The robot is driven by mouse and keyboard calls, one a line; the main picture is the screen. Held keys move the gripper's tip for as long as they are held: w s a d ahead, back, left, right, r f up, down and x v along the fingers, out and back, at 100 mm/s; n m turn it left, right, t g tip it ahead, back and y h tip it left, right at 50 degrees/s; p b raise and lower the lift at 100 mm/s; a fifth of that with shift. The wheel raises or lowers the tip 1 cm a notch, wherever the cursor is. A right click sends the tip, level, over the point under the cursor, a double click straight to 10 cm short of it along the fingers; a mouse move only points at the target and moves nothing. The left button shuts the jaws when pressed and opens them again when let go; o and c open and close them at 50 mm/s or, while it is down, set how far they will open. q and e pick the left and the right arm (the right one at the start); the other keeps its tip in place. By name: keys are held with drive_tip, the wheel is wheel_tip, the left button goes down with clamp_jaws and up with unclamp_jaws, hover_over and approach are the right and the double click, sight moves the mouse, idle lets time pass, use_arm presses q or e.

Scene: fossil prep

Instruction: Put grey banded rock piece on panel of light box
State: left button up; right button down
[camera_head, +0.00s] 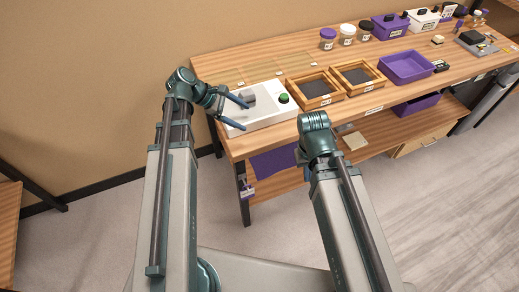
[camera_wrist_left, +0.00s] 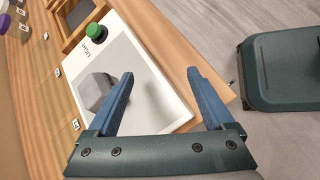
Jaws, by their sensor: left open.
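The grey rock piece (camera_head: 248,96) rests on the panel of the light box (camera_head: 262,119), toward its left end. In the left wrist view the rock (camera_wrist_left: 95,91) lies on the grey panel (camera_wrist_left: 150,95) of the white light box, with the green button (camera_wrist_left: 96,32) beyond it. Its banding is too small to make out. My left gripper (camera_head: 240,113) is open and empty. In the left wrist view its blue fingers (camera_wrist_left: 160,76) are spread, with the left finger close beside the rock and partly over the panel. My right gripper is not visible; only my right arm shows.
Two wooden sieve trays (camera_head: 314,90) stand right of the light box on the wooden bench (camera_head: 290,67). A purple bin (camera_head: 407,66) and lidded jars (camera_head: 346,35) are further back. A lower shelf (camera_head: 375,137) holds a flat pale block (camera_head: 355,141).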

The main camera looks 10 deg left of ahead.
use_arm(q)
drive_tip(key=s+d+f+m+g+y, duration=0.1)
drive_tip(key=s+d+f+m+y, duration=0.2)
drive_tip(key=s+d+m, duration=0.3)
drive_tip(key=s+d+f+m+g+y, duration=0.2)
drive_tip(key=s+d+m+y, duration=0.4)
drive_tip(key=m, duration=0.9)
drive_tip(key=s+f, duration=0.1)
drive_tip(key=s, duration=0.1)
drive_tip(key=shift+s+y, duration=0.3)
drive_tip(key=shift+f, duration=0.1)
wheel_tip(320, 180, up, 4)
drive_tip(key=p, duration=0.4)
